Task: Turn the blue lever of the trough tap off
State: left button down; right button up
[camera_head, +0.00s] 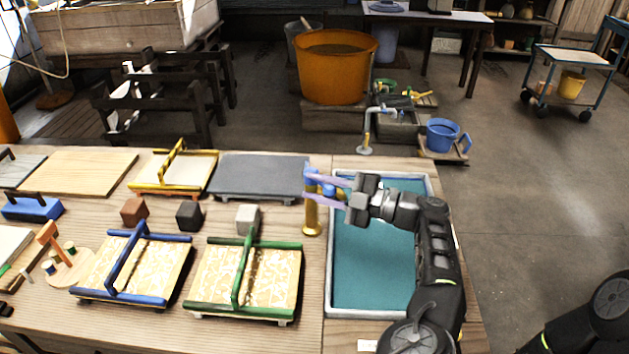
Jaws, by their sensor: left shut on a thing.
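The trough tap (311,217) is a brass post at the left edge of the trough (350,307), a pale-rimmed basin with teal water. Its blue lever (328,189) is at the top, partly hidden by my gripper. My left gripper (312,188) reaches in from the right over the trough. Its pale purple fingers are shut on the blue lever, one above and one below it in the picture. The exact angle of the lever is hard to tell. My right gripper is out of view; only part of that arm shows at the bottom right.
On the wooden table left of the tap are a green-handled frame (242,285), a blue-handled frame (125,265), a yellow-handled frame (175,170), a grey slab (260,175) and small blocks (189,215). An orange tub (335,75) and a blue bucket (441,134) stand behind.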

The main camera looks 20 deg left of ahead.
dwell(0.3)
pick_arm(q)
jog(key=c, duration=1.1)
grip_release()
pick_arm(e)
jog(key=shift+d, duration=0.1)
